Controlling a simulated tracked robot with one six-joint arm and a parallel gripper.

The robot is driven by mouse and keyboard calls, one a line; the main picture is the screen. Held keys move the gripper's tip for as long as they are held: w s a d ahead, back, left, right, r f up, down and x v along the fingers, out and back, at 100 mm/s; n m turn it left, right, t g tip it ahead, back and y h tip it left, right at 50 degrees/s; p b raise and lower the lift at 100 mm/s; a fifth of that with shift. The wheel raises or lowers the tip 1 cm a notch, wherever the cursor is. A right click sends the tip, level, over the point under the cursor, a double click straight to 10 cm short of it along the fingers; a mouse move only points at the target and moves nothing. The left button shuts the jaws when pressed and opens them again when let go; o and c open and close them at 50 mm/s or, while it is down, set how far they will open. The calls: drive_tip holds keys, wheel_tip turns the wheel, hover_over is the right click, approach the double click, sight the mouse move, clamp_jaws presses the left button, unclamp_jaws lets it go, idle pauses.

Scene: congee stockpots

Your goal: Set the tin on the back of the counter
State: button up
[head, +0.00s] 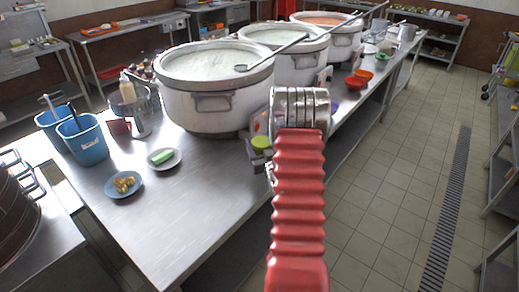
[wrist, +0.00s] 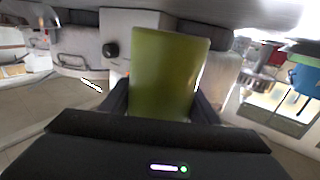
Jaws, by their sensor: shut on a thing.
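The tin (wrist: 167,72) is a plain olive-green can, seen large and close in the wrist view. My gripper (wrist: 162,103) is shut on it, with one dark finger on each side; the fingers and gripper body cover its lower part. The steel counter (head: 185,205) runs away from me, left of my arm.
Large stockpots (head: 207,98) of congee fill the counter's middle. Blue buckets (head: 82,140), a blue plate of food (head: 124,185) and a small dish (head: 163,160) stand at the left. Red and orange bowls (head: 356,82) stand beyond my arm.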

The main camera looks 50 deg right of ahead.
drive_tip(key=shift+f, duration=1.5)
drive_tip(key=shift+f, duration=0.1)
drive_tip(key=o, duration=1.3)
drive_tip(key=v, duration=1.2)
drive_tip(key=shift+s, duration=0.1)
